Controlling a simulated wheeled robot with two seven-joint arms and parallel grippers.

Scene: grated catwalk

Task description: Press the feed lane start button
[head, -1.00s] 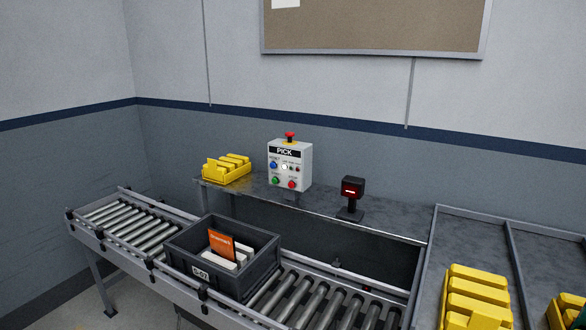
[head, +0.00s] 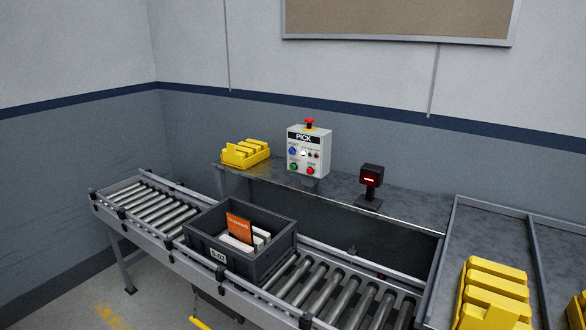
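A grey control box (head: 308,151) labelled PICK stands on the dark shelf behind the conveyor. Its face carries a green button (head: 293,166) at lower left, a red button (head: 310,171) at lower right, a blue button (head: 292,151) at upper left and a small white light or button (head: 303,153) near the middle. The small labels are too blurred to read surely, so I cannot tell which one is marked as start. Neither of my grippers shows in the head view.
A roller conveyor (head: 155,207) runs across the front, bearing a dark tote (head: 270,262) with an orange card and white items. A black scanner (head: 371,184) and yellow bins (head: 245,153) stand on the shelf (head: 405,208). More yellow bins (head: 494,292) are at right.

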